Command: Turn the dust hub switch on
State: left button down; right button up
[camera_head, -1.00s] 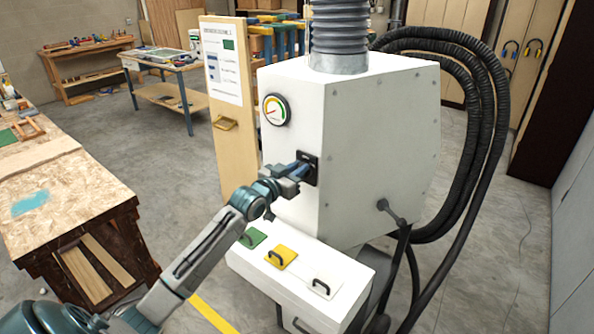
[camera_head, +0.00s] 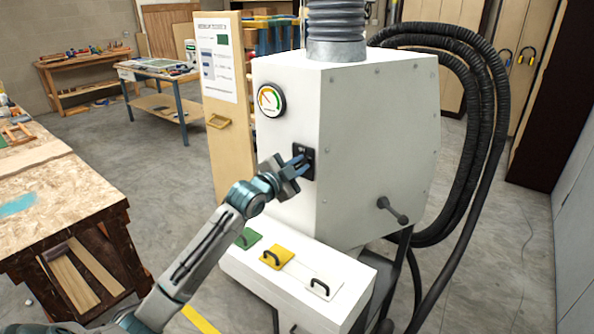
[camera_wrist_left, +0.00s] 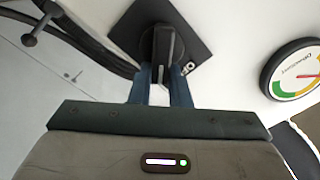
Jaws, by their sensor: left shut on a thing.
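The dust hub switch is a black knob on a dark square plate (camera_head: 301,149) on the front of the white dust hub cabinet (camera_head: 375,150). In the left wrist view the knob (camera_wrist_left: 163,45) stands between the blue fingers of my left gripper (camera_head: 302,167), which is shut on it. The knob's grip bar lines up with the fingers, while the plate (camera_wrist_left: 193,28) looks turned at a slant to them. The fingers partly hide the switch in the head view. My right gripper is not in view.
A round gauge (camera_head: 271,100) sits above the switch. Below is a white ledge (camera_head: 300,292) with green, yellow and white handled lids. Black hoses (camera_head: 490,130) loop at the right.

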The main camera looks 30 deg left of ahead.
pick_arm(q)
jog(key=shift+d+f+m+b, duration=0.1)
jog(key=shift+f+m+b, duration=0.2)
jog(key=shift+m, duration=0.8)
jog(key=c, duration=1.4)
grip_release()
jog(key=shift+o, duration=0.2)
jog(key=shift+r, duration=0.1)
jog(key=shift+s, duration=0.15)
